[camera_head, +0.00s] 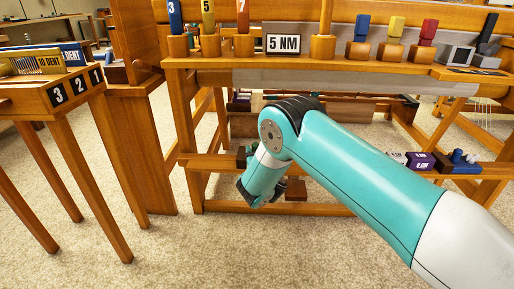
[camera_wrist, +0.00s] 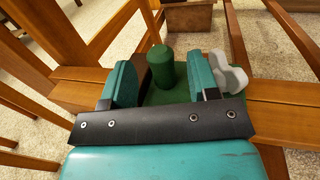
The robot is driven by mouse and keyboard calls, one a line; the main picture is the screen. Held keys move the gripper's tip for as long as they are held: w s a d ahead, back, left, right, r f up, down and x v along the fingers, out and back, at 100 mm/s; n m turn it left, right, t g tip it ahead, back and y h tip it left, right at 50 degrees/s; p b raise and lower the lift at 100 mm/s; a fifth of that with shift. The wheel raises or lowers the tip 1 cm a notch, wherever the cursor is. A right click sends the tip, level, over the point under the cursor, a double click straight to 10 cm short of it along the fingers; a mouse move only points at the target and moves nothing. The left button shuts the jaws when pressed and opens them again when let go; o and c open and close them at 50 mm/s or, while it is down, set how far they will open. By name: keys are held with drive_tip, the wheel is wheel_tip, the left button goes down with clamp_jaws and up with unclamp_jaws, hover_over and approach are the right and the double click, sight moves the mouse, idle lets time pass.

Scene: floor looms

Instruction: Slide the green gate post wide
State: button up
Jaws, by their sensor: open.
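The green gate post (camera_wrist: 160,66) is a short round-topped peg on a flat green base (camera_wrist: 176,96) in the wrist view. My gripper (camera_wrist: 163,78) is open, with one teal finger on each side of the post. Small gaps show between the post and both fingers, so it is not clamped. A grey lobed piece (camera_wrist: 232,76) sits just beside the right finger.
The wooden loom's lower rail (camera_head: 335,210) runs along the floor. Its upper shelf (camera_head: 215,60) carries numbered pegs and a "5 NM" sign (camera_head: 284,44). A purple block (camera_head: 420,161) and a blue block (camera_head: 458,163) sit at right. A wooden table (camera_head: 50,103) stands left. Carpet in front is clear.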

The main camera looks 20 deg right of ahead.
drive_tip(key=shift+w+d, duration=0.1)
drive_tip(key=shift+w, duration=1.1)
drive_tip(key=shift+c, duration=0.2)
